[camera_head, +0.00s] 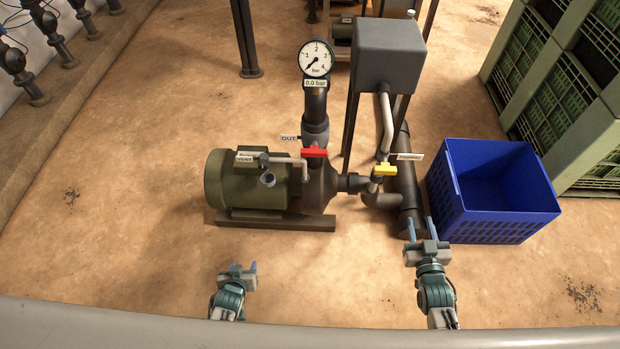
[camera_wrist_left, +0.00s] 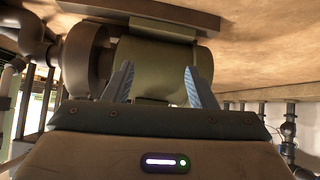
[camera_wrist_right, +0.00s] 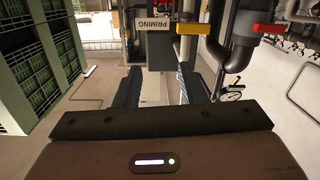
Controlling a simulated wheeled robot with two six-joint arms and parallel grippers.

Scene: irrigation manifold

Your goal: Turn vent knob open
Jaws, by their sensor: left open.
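My left gripper (camera_head: 237,271) is open and empty, in front of and below the motor, apart from the knob. The left wrist view shows the motor (camera_wrist_left: 155,65) beyond its spread fingers (camera_wrist_left: 157,85); the knob is not visible there. My right gripper (camera_head: 421,227) is open and empty, left of the blue crate's front corner. Its spread fingers also show in the right wrist view (camera_wrist_right: 157,88).
A gauge (camera_head: 316,58) reading 0.0 bar tops the dark riser. A red lever (camera_head: 313,152) and a yellow lever (camera_head: 384,170) sit on the pipework. A blue crate (camera_head: 490,220) stands right. Open floor lies left of the motor.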

